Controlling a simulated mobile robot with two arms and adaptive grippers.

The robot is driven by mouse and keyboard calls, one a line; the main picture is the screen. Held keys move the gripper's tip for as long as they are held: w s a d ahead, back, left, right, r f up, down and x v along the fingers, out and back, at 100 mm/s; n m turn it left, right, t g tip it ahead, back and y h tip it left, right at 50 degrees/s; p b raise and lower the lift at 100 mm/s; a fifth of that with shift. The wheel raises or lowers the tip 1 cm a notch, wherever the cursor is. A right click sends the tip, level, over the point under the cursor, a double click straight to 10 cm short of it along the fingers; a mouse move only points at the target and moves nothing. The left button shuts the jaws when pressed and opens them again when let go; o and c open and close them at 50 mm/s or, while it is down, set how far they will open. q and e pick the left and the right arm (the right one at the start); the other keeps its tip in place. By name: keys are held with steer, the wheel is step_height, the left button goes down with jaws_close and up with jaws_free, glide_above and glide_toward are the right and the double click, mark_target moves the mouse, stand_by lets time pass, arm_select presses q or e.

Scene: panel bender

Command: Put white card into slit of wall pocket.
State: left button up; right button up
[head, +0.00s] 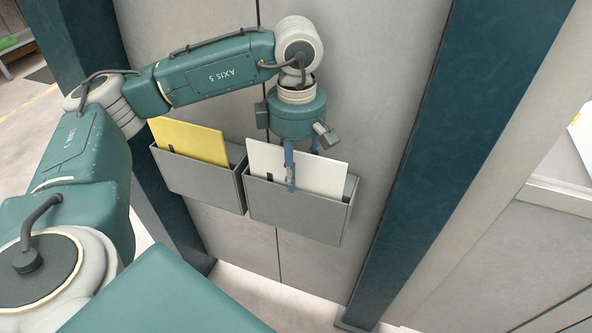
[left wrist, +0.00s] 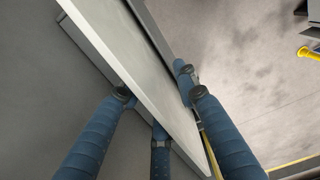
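The white card (head: 322,172) stands upright in the right-hand grey wall pocket (head: 300,212), its lower part hidden by the pocket's front. My left gripper (head: 301,172) points down over it, with one blue finger in front of the card and another partly hidden behind it. In the left wrist view, the white card (left wrist: 135,65) runs diagonally between the blue fingers of my left gripper (left wrist: 160,95). The fingers stand apart on either side and look open; contact with the card is hard to judge. My right gripper is not in view.
A yellow card (head: 190,140) stands in a similar grey pocket (head: 200,182) just to the left. Both pockets hang on a grey panel wall between dark teal posts (head: 455,120). A pale ledge (head: 555,195) is at the right.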

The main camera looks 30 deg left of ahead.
arm_select(q)
step_height(320, 180, up, 8)
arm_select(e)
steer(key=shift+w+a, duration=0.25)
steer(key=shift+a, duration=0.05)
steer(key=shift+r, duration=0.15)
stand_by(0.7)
